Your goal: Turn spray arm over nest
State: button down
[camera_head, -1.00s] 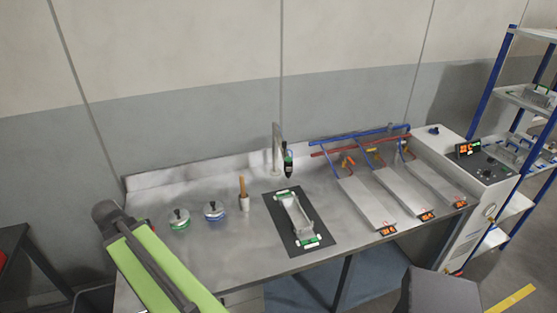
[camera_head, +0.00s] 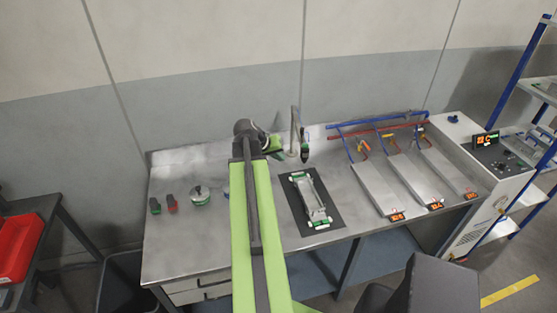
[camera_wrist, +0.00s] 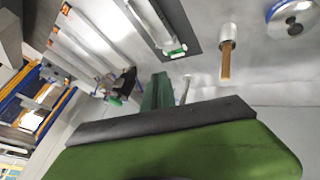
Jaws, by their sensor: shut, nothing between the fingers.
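The spray arm (camera_head: 294,128) is a thin upright grey post at the back of the bench. Its black nozzle with a green part (camera_head: 305,152) hangs just behind the nest. The nozzle also shows in the wrist view (camera_wrist: 123,84). The nest (camera_head: 312,203) is a long metal tray with green and white ends on a dark mat (camera_head: 333,212). It is partly seen in the wrist view (camera_wrist: 150,22). My gripper (camera_head: 279,143) is shut and empty, just left of the post. Its green fingers (camera_wrist: 156,92) appear beside the nozzle; I cannot tell whether they touch the post.
Several metal plates with orange displays (camera_head: 378,190) lie to the right, below blue and red pipes (camera_head: 375,129). A wall rises behind the bench.

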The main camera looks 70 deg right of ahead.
jog(key=s+d+f+b, duration=0.2)
jog(key=s+d+f, duration=0.1)
jog(key=s+d, duration=0.1)
jog(key=shift+s+d+f, duration=0.25)
jog(key=shift+f, duration=0.05)
jog(key=shift+w, duration=0.15)
